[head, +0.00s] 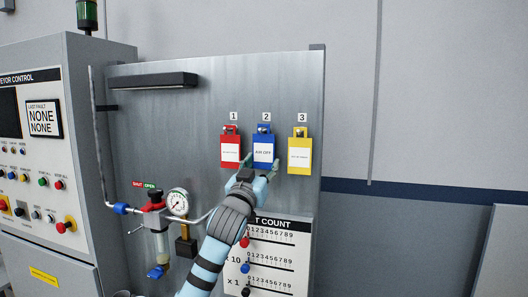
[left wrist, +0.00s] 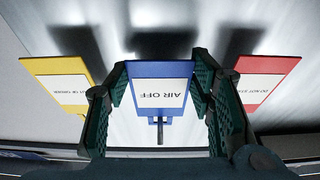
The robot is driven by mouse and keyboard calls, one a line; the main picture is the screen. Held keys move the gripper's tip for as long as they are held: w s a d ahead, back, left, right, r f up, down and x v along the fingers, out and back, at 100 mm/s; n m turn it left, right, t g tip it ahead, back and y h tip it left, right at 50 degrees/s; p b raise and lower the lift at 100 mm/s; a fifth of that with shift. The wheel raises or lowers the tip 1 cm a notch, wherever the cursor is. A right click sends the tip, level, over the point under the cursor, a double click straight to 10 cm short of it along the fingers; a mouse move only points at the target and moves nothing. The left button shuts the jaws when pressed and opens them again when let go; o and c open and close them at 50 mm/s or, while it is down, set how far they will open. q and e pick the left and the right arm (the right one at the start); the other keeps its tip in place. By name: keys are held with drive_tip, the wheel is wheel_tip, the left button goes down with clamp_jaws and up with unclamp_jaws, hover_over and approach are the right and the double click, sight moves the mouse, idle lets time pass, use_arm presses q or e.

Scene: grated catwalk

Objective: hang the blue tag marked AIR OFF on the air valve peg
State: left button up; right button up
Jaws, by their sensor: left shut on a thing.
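The blue tag marked AIR OFF (head: 263,151) hangs upright on the panel under the number 2, between the red and yellow tags. My left gripper (head: 260,172) is at its lower part. In the left wrist view the fingers (left wrist: 162,92) are shut on the side edges of the blue tag (left wrist: 158,98), which appears upside down, with a dark peg at its top end. The air valve (head: 153,206) has a red handle, beside a SHUT/OPEN label on the panel's left. I cannot clearly make out its peg. My right gripper is out of view.
The red tag (head: 230,152) and yellow tag (head: 299,157) hang close on either side. A pressure gauge (head: 177,202) and pipe stand by the valve. A count board (head: 283,230) is below the tags. The control cabinet (head: 75,130) stands at the left.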

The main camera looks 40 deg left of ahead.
use_arm(q)
drive_tip(key=shift+s, duration=0.1)
idle(0.3)
drive_tip(key=shift+s+d, duration=0.3)
drive_tip(key=shift+s, duration=0.45)
drive_tip(key=shift+r, duration=0.1)
drive_tip(key=shift+s+d+r, duration=0.15)
drive_tip(key=shift+s+r, duration=0.1)
drive_tip(key=shift+s, duration=0.2)
drive_tip(key=shift+s+d+r, duration=0.15)
drive_tip(key=shift+s+r, duration=0.05)
drive_tip(key=shift+s, duration=0.25)
drive_tip(key=s, duration=0.1)
drive_tip(key=s+d+b, duration=0.1)
drive_tip(key=s, duration=0.2)
drive_tip(key=shift+s+d, duration=0.15)
drive_tip(key=shift+d, duration=0.1)
